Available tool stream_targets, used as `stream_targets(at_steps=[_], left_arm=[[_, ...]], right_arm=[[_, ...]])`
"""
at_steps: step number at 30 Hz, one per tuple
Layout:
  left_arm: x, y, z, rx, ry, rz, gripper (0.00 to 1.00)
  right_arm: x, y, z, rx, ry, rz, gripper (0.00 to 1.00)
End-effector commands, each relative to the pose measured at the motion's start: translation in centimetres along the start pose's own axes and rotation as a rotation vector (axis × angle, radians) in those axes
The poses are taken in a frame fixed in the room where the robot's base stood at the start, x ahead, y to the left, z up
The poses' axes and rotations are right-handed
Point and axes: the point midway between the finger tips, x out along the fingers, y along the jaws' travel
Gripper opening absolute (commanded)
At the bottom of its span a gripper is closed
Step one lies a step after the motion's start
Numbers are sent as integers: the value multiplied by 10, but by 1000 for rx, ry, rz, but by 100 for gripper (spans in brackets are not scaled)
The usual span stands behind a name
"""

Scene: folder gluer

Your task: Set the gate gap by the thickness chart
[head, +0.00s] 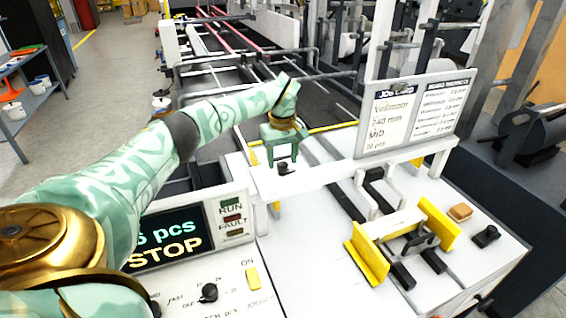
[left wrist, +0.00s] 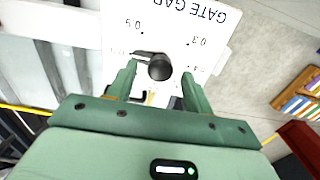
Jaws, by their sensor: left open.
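The gate gap knob (left wrist: 160,68) is black and round, on a white plate (left wrist: 185,25) lettered GATE GAP, upside down in the left wrist view. Its pointer is toward the picture's left, near a label I cannot read clearly. The knob also shows below the gripper in the head view (head: 285,168). The job card (head: 390,118) names Vellmoor; the board thickness chart (head: 440,106) beside it has small, blurred rows.
A control panel (head: 235,275) with knobs and a yellow switch is at the front; its display (head: 165,240) reads STOP. A white table with yellow guides (head: 366,258) is at right. Conveyor rails (head: 240,40) run behind. A blue shelf (head: 35,95) stands far left.

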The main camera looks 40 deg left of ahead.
Motion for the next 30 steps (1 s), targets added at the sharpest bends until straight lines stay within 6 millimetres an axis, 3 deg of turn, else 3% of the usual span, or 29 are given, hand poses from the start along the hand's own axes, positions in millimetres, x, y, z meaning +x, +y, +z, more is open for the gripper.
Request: stream_targets(at_steps=[3,12,17,30], left_arm=[[9,0,0,0,0,-1,51],[11,0,0,0,1,1,51],[11,0,0,0,1,0,7],[8,0,0,-67,1,0,7]], right_arm=[[1,1,1,1,-1,1,36],[1,0,4,1,-5,1,36],[1,0,4,2,-6,0,36],[-8,1,3,1,-4,1,36]])
